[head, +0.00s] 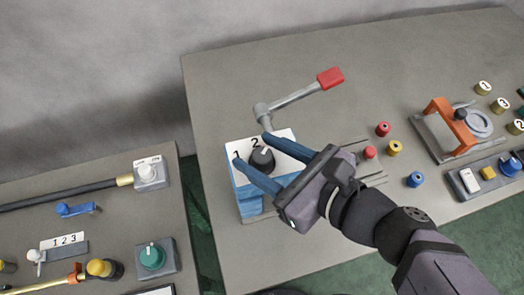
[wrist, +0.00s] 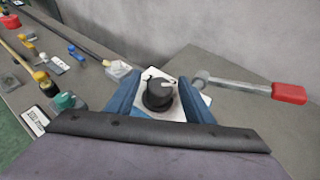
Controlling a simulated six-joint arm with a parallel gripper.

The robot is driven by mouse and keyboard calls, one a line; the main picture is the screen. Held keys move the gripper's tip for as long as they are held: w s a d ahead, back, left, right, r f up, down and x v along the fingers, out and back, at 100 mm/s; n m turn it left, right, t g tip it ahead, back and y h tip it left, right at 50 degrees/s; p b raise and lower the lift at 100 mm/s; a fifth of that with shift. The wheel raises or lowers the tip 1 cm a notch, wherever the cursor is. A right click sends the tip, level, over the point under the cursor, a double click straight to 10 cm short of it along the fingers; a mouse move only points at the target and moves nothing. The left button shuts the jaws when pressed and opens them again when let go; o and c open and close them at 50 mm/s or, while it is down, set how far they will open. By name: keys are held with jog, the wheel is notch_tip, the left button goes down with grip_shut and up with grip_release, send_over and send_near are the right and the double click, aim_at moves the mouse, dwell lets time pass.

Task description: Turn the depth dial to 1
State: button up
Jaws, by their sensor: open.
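A black dial (head: 262,159) sits on a white plate (head: 284,134) on top of a blue box (head: 247,205). The numbers 1 and 2 show on the plate's left part; the rest is hidden behind my fingers, and I see no name on it. My gripper (head: 250,148) is open, with one blue finger on each side of the dial. In the wrist view the dial (wrist: 159,95) stands between the two fingers (wrist: 160,76). I cannot tell whether the fingers touch it, nor which number its pale mark points at.
A grey lever with a red handle (head: 330,78) stands just behind the box. Red, yellow and blue knobs (head: 395,148) and an orange-handled fixture (head: 445,125) lie to the right. A second bench at left carries a white knob (head: 147,173) and a green dial (head: 152,256).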

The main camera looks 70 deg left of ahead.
jog(key=c, duration=1.1)
jog(key=shift+o, duration=0.2)
jog(key=shift+n+g+h, duration=0.3)
jog(key=n+g+h+p, duration=0.3)
jog(key=shift+r+n, duration=0.15)
jog(key=shift+n, duration=0.15)
jog(key=n+g+h+p, duration=0.2)
jog(key=n+h+p, duration=0.2)
jog(key=shift+r+n+g+h, duration=0.1)
jog(key=shift+n+g+h, duration=0.2)
jog(key=shift+n+g, duration=0.1)
jog(key=n+h+p, duration=0.4)
jog(key=h+p, duration=0.1)
jog(key=shift+f+n+t+h+p, duration=0.15)
jog(key=shift+n+t+h+p, duration=0.35)
jog(key=shift+n+h, duration=0.75)
jog(key=shift+f+n+t+h+p, duration=0.1)
jog(key=shift+n+t+h+p, duration=0.1)
jog(key=shift+n+h+p, duration=0.75)
jog(key=shift+n+h, duration=0.4)
jog(key=shift+h, duration=0.2)
